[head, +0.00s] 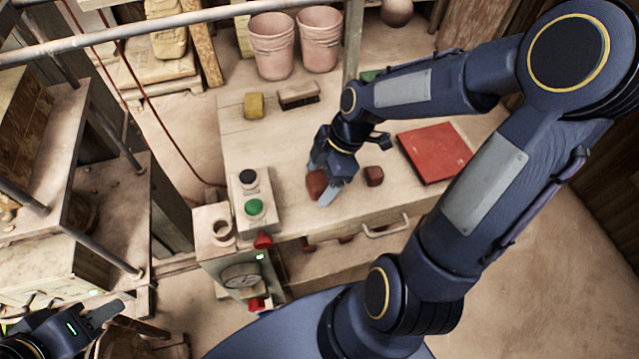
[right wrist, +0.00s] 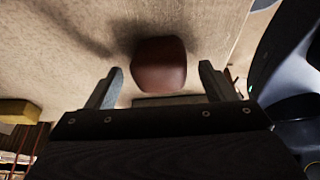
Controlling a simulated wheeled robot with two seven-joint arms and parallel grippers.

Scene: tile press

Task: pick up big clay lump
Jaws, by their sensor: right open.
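The big clay lump (head: 316,184), reddish brown, sits on the worktable near its front edge. My right gripper (head: 323,181) reaches down over it, one finger on each side. In the right wrist view the lump (right wrist: 160,66) lies between the two open fingers of the gripper (right wrist: 160,78), with a gap on both sides. A smaller brown clay lump (head: 374,176) sits apart to the right on the table. My left gripper (head: 100,316) is at the lower left, away from the table; its jaw opening is unclear.
A red book-like slab (head: 434,152) lies to the right on the table (head: 290,135). A box with black and green buttons (head: 254,207) stands left of the lump. A yellow block (head: 253,105) and a brush (head: 298,94) lie behind. Two pink buckets (head: 271,50) stand at the back.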

